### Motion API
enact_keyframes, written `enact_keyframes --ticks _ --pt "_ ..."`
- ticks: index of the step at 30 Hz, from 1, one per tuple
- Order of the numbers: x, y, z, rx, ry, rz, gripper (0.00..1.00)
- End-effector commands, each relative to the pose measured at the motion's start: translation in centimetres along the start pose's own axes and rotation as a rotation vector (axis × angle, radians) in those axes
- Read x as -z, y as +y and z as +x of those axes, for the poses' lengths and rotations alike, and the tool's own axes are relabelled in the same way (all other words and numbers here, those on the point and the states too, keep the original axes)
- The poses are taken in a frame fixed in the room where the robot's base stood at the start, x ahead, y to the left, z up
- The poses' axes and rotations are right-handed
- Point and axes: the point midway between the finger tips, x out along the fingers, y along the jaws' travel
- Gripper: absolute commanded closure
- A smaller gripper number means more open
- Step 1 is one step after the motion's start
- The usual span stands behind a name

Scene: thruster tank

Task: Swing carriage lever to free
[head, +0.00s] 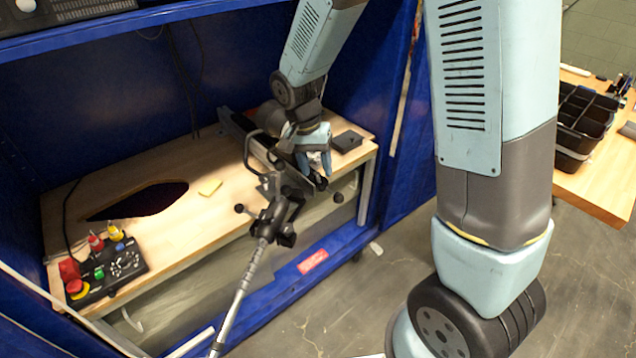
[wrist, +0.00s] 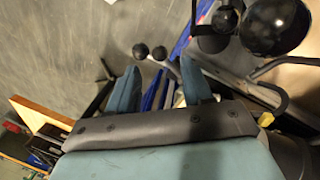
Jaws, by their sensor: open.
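My gripper (head: 318,160) is at the right part of the bench, pointing down beside a dark carriage and clamp assembly (head: 272,205). In the wrist view its two blue fingers (wrist: 160,80) are apart, with nothing seen held between them. Two small black ball knobs (wrist: 150,52) show beyond the gap between the fingertips. Larger black balls (wrist: 275,26) are close to the camera at upper right. In the head view, black knobs (head: 291,191) sit just below the gripper. I cannot tell which knob belongs to the carriage lever, or whether a finger touches it.
A metal pole (head: 240,290) slopes down from the clamp. A control box (head: 108,268) with red and green buttons is at left, near a dark hole (head: 140,200). A black box (head: 347,141) lies right of my gripper.

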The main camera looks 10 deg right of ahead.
Motion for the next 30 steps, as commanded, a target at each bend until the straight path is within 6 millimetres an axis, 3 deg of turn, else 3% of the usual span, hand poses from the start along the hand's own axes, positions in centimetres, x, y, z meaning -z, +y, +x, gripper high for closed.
enact_keyframes --ticks 9,23,30 --pt "0.0 0.1 4.6 -0.003 -0.002 0.001 0.50" --pt "0.0 0.1 5.7 0.000 0.000 0.001 0.50" --pt "0.1 0.1 5.7 0.000 0.000 0.002 0.71"
